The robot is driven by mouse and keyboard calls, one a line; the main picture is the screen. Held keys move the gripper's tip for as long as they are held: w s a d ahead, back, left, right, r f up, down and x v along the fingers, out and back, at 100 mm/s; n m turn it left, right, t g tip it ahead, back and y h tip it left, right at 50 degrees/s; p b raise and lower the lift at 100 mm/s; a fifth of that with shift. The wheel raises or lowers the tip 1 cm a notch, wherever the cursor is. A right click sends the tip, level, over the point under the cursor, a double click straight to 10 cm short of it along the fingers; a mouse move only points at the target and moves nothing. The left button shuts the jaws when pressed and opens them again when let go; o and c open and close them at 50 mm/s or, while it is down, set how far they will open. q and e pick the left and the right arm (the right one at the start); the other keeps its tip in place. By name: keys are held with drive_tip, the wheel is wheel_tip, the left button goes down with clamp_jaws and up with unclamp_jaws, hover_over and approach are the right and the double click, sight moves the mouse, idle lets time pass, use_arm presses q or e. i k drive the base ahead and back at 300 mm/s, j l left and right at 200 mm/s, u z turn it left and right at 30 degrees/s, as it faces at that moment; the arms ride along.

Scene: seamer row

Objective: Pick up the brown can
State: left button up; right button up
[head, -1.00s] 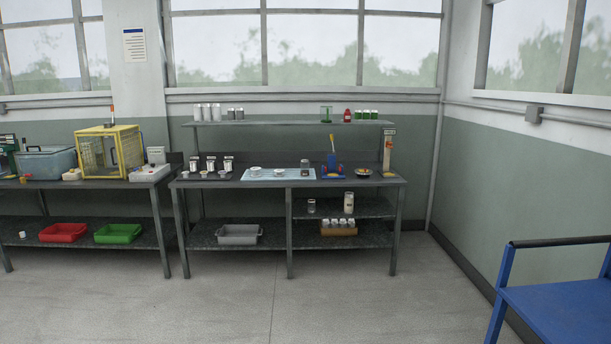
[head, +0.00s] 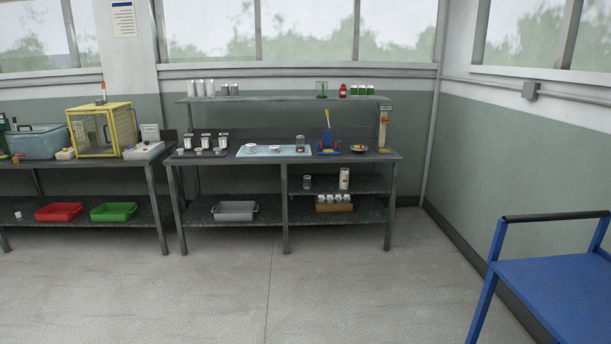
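No can is plainly brown at this distance. A small grey-brown can or jar (head: 300,144) stands on the light blue mat (head: 250,152) on the workbench (head: 225,160). A similar small dark can or jar (head: 307,182) stands on the shelf under the bench's right half, beside a taller cream cylinder (head: 344,178). Neither of my grippers shows in the head view. The bench stands across the room, well away from me.
Open floor (head: 220,290) lies before the bench. A second bench with a yellow cage (head: 104,130) stands left. A grey bin (head: 235,211) and a brown tray (head: 334,208) sit on the lower shelves.

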sight(300, 143)
drive_tip(key=i+z, duration=0.4)
drive_tip(key=i, duration=1.7)
drive_tip(key=i+l, duration=0.1)
drive_tip(key=i, duration=1.65)
